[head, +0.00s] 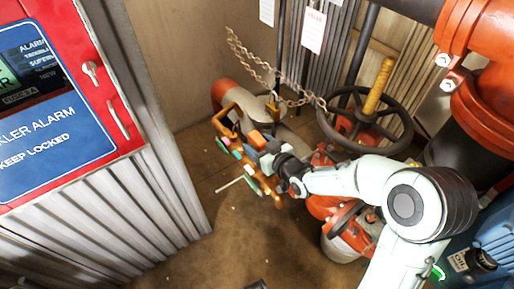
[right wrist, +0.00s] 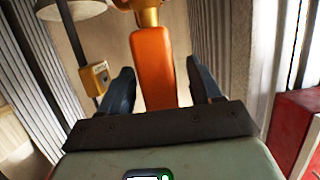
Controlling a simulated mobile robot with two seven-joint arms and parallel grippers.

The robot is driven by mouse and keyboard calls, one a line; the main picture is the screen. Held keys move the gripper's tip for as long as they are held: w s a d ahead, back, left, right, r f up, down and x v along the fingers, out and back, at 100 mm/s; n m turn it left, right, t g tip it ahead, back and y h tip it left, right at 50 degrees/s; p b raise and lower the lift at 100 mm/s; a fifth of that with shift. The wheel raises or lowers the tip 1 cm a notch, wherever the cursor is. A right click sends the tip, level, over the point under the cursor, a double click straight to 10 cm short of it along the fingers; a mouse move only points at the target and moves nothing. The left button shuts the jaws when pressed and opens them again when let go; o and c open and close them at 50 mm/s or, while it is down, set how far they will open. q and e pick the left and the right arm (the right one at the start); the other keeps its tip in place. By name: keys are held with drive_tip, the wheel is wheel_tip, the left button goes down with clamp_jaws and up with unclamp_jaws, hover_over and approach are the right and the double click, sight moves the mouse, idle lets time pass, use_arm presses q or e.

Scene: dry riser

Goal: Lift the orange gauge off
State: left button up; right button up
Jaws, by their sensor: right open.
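In the right wrist view, an orange, rounded block (right wrist: 154,65) with a brass fitting at its top stands between my fingers; it looks like the orange gauge. In the head view, a small orange block (head: 257,139) shows beside my right gripper (head: 266,150), on the pipework. My right gripper is open, with one dark finger on each side of the orange block in the right wrist view (right wrist: 163,83). I see gaps on both sides, so it does not look gripped. The gripper partly hides the pipework in the head view.
A black handwheel (head: 365,120) with a yellow grip stands right of the gripper. A chain (head: 255,60) hangs above. A red alarm cabinet (head: 110,75) stands left, large orange pipes (head: 490,50) right. The floor (head: 230,235) below left of the gripper is mostly clear.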

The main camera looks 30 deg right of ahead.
drive_tip(key=shift+w+f, duration=0.2)
drive_tip(key=shift+w, duration=0.3)
use_arm(q)
drive_tip(key=shift+w, duration=0.1)
use_arm(e)
drive_tip(key=shift+r, duration=0.1)
drive_tip(key=c, duration=1)
drive_tip(key=shift+r, duration=0.1)
drive_tip(key=shift+c, duration=0.2)
wheel_tip(320, 180, up, 7)
drive_tip(key=shift+f+p, duration=0.1)
drive_tip(key=shift+p, duration=0.8)
use_arm(q)
drive_tip(key=s+r+g+p, duration=0.1)
drive_tip(key=s+r+p, duration=0.3)
drive_tip(key=r, duration=0.1)
use_arm(e)
wheel_tip(320, 180, up, 13)
use_arm(q)
drive_tip(key=w+f+t+b, duration=0.1)
drive_tip(key=w+f+b, duration=0.3)
drive_tip(key=f+b, duration=0.1)
drive_tip(key=shift+f+b, duration=0.15)
drive_tip(key=shift+b, duration=0.35)
use_arm(e)
drive_tip(key=s+a, duration=0.5)
drive_tip(key=s, duration=0.2)
drive_tip(key=shift+s+r, duration=0.25)
drive_tip(key=shift+s, duration=0.1)
